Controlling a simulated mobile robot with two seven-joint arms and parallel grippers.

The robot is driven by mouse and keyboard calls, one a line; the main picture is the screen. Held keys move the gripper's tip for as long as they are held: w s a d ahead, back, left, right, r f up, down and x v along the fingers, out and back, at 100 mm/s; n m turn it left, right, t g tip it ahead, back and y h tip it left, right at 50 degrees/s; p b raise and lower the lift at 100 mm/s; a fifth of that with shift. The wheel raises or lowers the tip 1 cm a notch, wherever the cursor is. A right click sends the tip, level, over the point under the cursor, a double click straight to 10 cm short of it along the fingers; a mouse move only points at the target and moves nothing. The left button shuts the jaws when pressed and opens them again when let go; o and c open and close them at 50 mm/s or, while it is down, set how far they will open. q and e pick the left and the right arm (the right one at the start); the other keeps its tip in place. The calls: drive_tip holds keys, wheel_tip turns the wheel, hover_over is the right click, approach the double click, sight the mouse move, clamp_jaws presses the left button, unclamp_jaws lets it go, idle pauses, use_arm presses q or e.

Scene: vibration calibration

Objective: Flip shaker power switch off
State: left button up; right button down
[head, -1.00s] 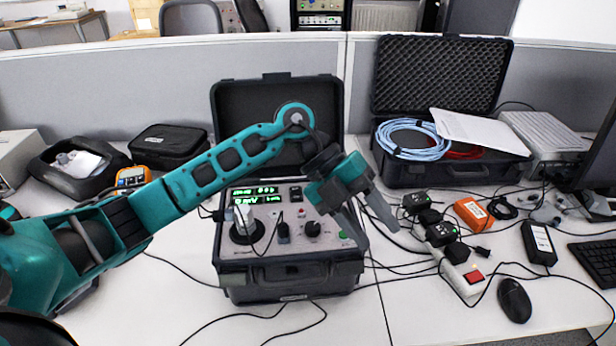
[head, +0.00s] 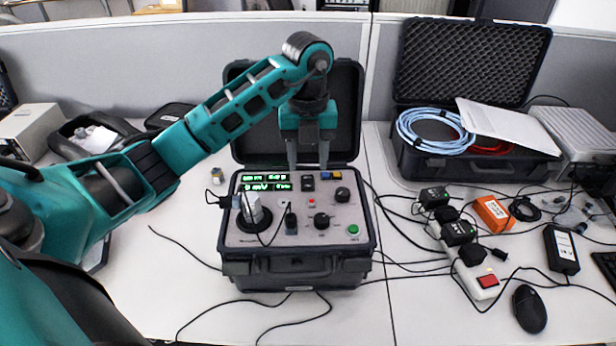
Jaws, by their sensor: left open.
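The shaker unit (head: 298,268) is a black case with its lid open and a grey control panel with lit green displays (head: 266,182). A small black switch (head: 308,183) sits near the panel's back edge; I cannot tell its position. A silver cylinder on a round black base (head: 252,212) stands at the panel's left. My left gripper (head: 308,168) is open and empty, pointing down in front of the lid, with its fingertips near the panel's back edge around the switch's line. I cannot tell whether it touches anything. My right gripper is not in view.
Black knobs (head: 321,220) and a green button (head: 352,229) are on the panel. Cables run over the desk. To the right are a power strip with a red switch (head: 488,282), an orange box (head: 493,213), a mouse (head: 529,309) and an open case with blue cable (head: 436,130).

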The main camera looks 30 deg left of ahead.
sight(308, 188)
use_arm(q)
wheel_tip(308, 188, down, 6)
drive_tip(key=shift+r, duration=0.15)
drive_tip(key=shift+c, duration=0.3)
